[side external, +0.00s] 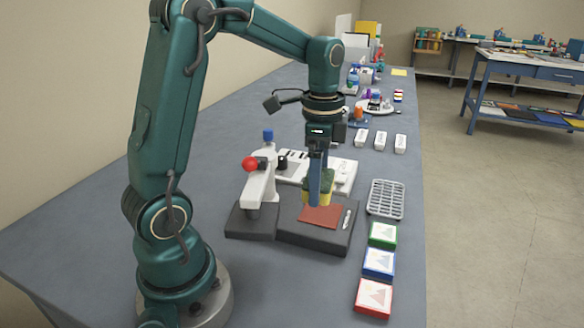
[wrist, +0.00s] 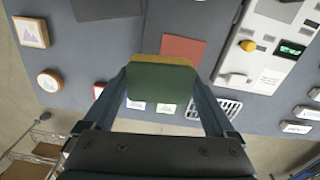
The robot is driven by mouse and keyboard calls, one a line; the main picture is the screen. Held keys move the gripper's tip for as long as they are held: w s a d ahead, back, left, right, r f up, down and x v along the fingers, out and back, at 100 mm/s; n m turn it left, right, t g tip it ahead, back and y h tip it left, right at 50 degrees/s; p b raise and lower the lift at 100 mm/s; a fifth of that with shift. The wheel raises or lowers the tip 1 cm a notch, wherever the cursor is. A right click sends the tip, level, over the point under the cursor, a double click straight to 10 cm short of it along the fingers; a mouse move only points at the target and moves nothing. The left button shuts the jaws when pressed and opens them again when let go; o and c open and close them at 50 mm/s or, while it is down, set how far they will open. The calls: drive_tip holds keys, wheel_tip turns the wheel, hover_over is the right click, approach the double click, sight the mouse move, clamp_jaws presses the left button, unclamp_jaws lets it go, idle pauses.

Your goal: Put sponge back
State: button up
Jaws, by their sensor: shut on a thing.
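The sponge (wrist: 161,82), green with a yellow layer, is gripped between the two fingers of my gripper (wrist: 162,88) in the wrist view. In the side view the sponge (side external: 327,190) is partly hidden by a blue finger of my gripper (side external: 318,190). It is held over the dark base of a press-like machine, close to a red-brown sheet (side external: 321,216). I cannot tell if the sponge touches the sheet. In the wrist view the same sheet (wrist: 183,48) lies just beyond the sponge.
A grey rack (side external: 386,199) stands to the right of the machine (side external: 262,190). Green, blue and red picture boxes (side external: 379,263) line the table's right edge. A white laminator-like unit (side external: 342,172) sits behind. Small white blocks (side external: 380,140) lie further back.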

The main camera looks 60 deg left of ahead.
hover_over(311, 297)
drive_tip(key=f, duration=0.1)
drive_tip(key=m, duration=0.1)
drive_tip(key=shift+f, duration=5.1)
drive_tip(key=shift+f, duration=0.15)
drive_tip(key=o, duration=1)
drive_tip(key=s+a+r+n+t, duration=0.1)
drive_tip(key=r+n+t, duration=0.1)
drive_tip(key=r, duration=0.3)
drive_tip(key=s+a+r+n+t, duration=0.1)
drive_tip(key=r+n, duration=0.3)
drive_tip(key=r, duration=0.1)
drive_tip(key=s+r+n+t, duration=0.1)
drive_tip(key=r+n+t, duration=0.1)
drive_tip(key=r, duration=0.3)
drive_tip(key=shift+s+a+r+n+t, duration=0.1)
drive_tip(key=shift+a+r+n+t, duration=0.2)
drive_tip(key=shift+a+n, duration=0.1)
